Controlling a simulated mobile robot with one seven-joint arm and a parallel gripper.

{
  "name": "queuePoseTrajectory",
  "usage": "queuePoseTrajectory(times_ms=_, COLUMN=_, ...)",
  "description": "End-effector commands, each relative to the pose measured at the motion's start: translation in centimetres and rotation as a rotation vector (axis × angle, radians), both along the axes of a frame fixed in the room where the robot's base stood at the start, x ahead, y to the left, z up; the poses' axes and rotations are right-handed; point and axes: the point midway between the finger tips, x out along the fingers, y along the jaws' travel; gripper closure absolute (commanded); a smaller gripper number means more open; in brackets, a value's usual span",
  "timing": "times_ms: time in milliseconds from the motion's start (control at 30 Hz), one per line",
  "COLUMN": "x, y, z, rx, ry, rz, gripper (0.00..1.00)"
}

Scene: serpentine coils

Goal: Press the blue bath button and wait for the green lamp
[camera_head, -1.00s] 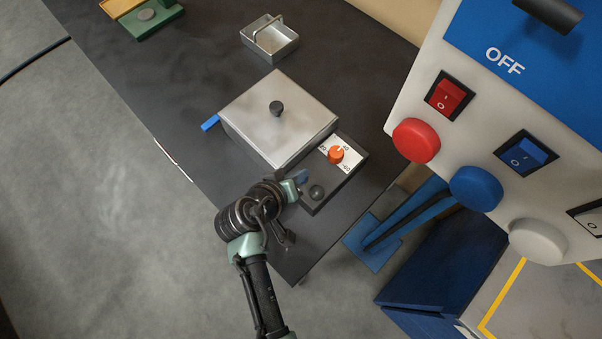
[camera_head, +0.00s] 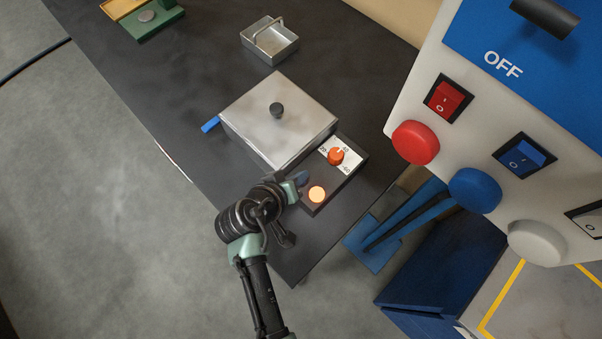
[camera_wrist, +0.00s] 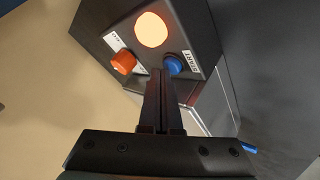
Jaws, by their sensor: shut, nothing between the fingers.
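The bath is a grey metal box with a lid (camera_head: 262,112) and a black knob. Its dark control box (camera_head: 345,178) sits at its near right side. The round lamp (camera_head: 317,194) on that box glows orange; it also shows lit in the wrist view (camera_wrist: 151,30). The blue bath button (camera_wrist: 173,65) shows beside my fingertips in the wrist view; in the head view it is partly hidden by my gripper. My gripper (camera_wrist: 160,74) is shut and empty, its tips at the button; I cannot tell whether they touch it.
An orange-red dial (camera_head: 336,156) sits on the control box. At the right, a white panel (camera_head: 445,140) carries large red, blue and white buttons.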

Motion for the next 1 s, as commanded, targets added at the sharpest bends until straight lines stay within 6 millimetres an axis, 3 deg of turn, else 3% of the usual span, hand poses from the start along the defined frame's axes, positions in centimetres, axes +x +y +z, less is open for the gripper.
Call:
queuePoseTrajectory(times_ms=133, x=0.0, y=0.0, z=1.1, rx=0.0, ry=0.001, rz=-0.001, gripper=1.0)
queuePoseTrajectory(times_ms=567, x=0.0, y=0.0, z=1.4, rx=0.0, ry=-0.001, rz=0.001, gripper=1.0)
queuePoseTrajectory(times_ms=1000, x=0.0, y=0.0, z=5.7, rx=0.001, ry=-0.001, rz=0.0, gripper=1.0)
